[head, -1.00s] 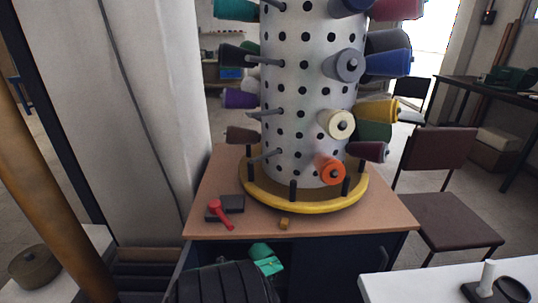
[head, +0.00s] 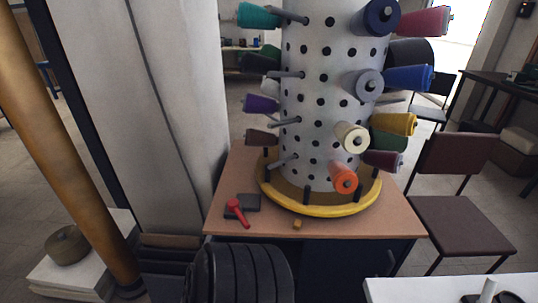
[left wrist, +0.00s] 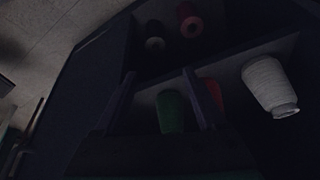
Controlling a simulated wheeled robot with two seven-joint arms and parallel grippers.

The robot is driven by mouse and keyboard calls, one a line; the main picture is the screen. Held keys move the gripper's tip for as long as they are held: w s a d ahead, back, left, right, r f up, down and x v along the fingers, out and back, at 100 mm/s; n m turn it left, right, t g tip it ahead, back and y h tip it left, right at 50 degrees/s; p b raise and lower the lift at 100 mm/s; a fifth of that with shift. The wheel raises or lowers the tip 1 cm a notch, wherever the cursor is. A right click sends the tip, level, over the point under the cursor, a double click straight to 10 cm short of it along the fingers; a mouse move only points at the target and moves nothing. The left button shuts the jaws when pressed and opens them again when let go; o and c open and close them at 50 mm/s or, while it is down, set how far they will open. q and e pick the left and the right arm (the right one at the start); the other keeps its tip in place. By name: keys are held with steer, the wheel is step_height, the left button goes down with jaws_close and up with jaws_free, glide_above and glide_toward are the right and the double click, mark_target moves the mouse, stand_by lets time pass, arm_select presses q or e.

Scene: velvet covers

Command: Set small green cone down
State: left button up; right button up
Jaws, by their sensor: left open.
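In the left wrist view, the small green cone (left wrist: 170,112) is in a dark compartment. It lies between the two spread fingers of my left gripper (left wrist: 159,76). The gripper is open; the dim light hides whether a finger touches the cone. A red cone (left wrist: 213,95) and a white cone (left wrist: 270,87) are to its right, the red one partly covered by a finger. In the head view my left gripper is hidden behind its black arm. My right gripper is in neither current view.
A divider (left wrist: 235,57) separates off a far compartment with a red spool (left wrist: 190,24) and a dark spool (left wrist: 154,42). In the head view, a pegged cylinder (head: 320,120) with cones stands on the wooden table (head: 225,205), near a red tool (head: 237,211).

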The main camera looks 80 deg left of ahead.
arm_select(q)
steer(key=s+d+f+m+h, duration=0.1)
steer(key=s+d+f+m, duration=0.1)
steer(key=d, duration=0.5)
steer(key=s+d+f+m+g+h, duration=0.1)
steer(key=s+d+f+m, duration=0.1)
steer(key=d+f+m, duration=0.2)
steer(key=s+d+f+m+h, duration=0.1)
steer(key=d+m, duration=0.5)
steer(key=d, duration=0.6)
step_height(320, 180, down, 2)
steer(key=shift+s+f+g+h, duration=0.1)
steer(key=shift+s+g+h, duration=0.25)
steer(key=shift+s, duration=0.4)
